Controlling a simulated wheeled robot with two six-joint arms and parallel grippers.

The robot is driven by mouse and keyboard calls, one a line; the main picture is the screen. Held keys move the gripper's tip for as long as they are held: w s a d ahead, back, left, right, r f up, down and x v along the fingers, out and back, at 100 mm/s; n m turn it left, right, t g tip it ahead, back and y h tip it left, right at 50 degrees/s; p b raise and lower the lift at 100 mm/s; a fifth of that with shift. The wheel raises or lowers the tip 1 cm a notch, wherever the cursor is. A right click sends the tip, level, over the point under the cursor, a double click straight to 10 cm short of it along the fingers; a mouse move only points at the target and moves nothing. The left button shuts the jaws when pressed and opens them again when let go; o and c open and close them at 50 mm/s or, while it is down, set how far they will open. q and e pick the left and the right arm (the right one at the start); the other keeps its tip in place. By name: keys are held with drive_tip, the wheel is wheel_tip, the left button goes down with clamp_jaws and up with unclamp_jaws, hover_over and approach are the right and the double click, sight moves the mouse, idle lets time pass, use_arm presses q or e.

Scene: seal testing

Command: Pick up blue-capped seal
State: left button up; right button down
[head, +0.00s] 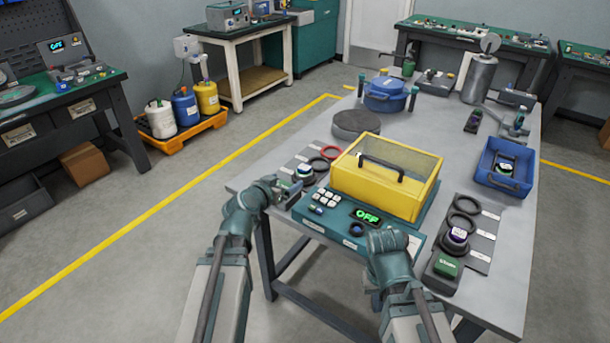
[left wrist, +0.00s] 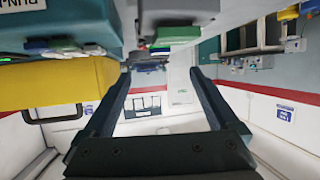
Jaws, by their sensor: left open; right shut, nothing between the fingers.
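A small round seal with a pale body and a dark bluish cap (head: 305,171) sits on the grey left mat, beside the yellow-lidded tester; its exact cap colour is hard to tell. Another seal with a blue-violet cap (head: 458,235) stands on the right mat. A third capped seal (head: 505,168) lies in the blue bin. My left gripper (head: 291,192) is just in front of the left mat, close to the first seal; in the left wrist view its fingers (left wrist: 160,75) are apart with nothing held. My right gripper (head: 388,242) is shut and empty before the tester; its fingertips are largely hidden.
The tester's yellow cover (head: 385,190) and green base (head: 330,217) fill the table's front middle. Dark rings (head: 466,204) and a green block (head: 446,266) are on the right. A blue bin (head: 520,188), blue pot (head: 384,103) and grey disc (head: 357,124) stand farther back.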

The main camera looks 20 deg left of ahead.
use_arm(q)
drive_tip(key=b, duration=0.2)
approach(303, 170)
drive_tip(key=x, duration=0.3)
drive_tip(key=shift+s+a+f, duration=0.1)
drive_tip(key=shift+s+f, duration=0.05)
drive_tip(key=shift+f, duration=0.05)
drive_tip(key=shift+w+f, duration=0.1)
drive_tip(key=shift+w, duration=0.35)
drive_tip(key=shift+w, duration=0.1)
drive_tip(key=b+x, duration=0.2)
drive_tip(key=x, duration=0.3)
drive_tip(key=shift+w, duration=0.1)
drive_tip(key=shift+r, duration=0.2)
drive_tip(key=shift+c, duration=0.5)
clamp_jaws()
